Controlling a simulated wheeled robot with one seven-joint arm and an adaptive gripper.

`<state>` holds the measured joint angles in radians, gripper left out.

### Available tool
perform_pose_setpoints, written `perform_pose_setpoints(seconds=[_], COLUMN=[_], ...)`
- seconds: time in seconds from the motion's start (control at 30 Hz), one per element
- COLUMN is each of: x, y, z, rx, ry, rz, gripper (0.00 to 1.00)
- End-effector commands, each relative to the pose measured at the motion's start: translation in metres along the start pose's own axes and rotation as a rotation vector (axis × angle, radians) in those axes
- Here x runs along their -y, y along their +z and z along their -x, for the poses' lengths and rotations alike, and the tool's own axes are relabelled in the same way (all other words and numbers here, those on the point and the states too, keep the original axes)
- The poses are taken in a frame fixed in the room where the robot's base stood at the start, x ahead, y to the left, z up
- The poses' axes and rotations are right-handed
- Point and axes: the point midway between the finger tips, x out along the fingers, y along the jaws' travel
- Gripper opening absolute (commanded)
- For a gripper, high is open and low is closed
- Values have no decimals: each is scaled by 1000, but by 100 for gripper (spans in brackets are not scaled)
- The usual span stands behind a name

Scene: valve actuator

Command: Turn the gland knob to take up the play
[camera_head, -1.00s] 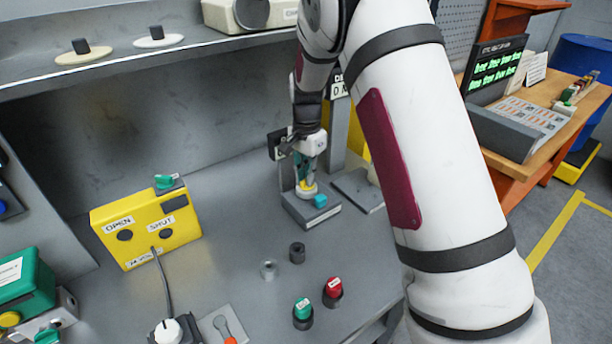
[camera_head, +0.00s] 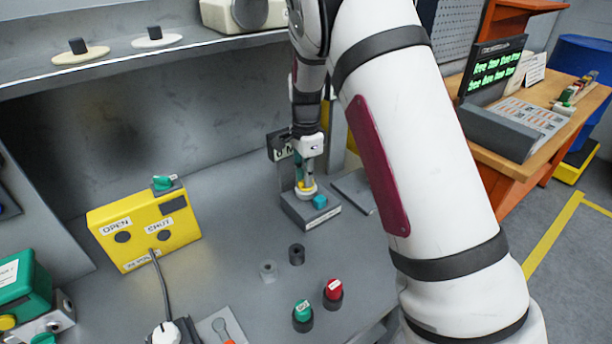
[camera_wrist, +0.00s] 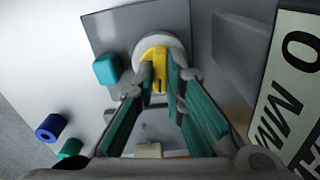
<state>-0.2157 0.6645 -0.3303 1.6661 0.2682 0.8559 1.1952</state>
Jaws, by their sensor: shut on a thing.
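The yellow knob (camera_wrist: 158,68), which I take to be the gland knob, is a narrow bar on a round white collar (camera_wrist: 150,43). The collar stands on a grey block (camera_head: 318,217) at the back of the bench. My gripper (camera_wrist: 161,78) points down over it, with its teal-padded fingers shut on the yellow bar from both sides. In the head view my gripper (camera_head: 306,180) hides much of the knob. A teal cube-like knob (camera_wrist: 106,69) sits beside the collar, apart from the fingers; it also shows in the head view (camera_head: 320,201).
A black-and-white gauge plate (camera_wrist: 290,85) stands close to the right of my fingers. A flat grey plate (camera_head: 356,190) lies right of the block. A yellow OPEN/SHUT box (camera_head: 140,250) stands left. Green (camera_head: 302,312) and red (camera_head: 333,290) knobs are in front.

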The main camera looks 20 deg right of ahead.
Motion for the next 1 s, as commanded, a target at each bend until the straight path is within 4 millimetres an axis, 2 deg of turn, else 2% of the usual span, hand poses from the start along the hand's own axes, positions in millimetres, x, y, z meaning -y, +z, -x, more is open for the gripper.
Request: perform_pose_setpoints(seconds=[0.17,0.2,0.27,0.57,0.67,0.77,1.0], x=[0,0,0,0,1,1,1], y=[0,0,0,0,0,0,0], z=[0,0,0,1,6,20,68], rx=[0,0,0,0,0,-1,0], ry=[-1,-1,-1,-1,-2,-4,-5], rz=[1,1,1,2,2,3,3], gripper=[0,20,31,31,31,31,31])
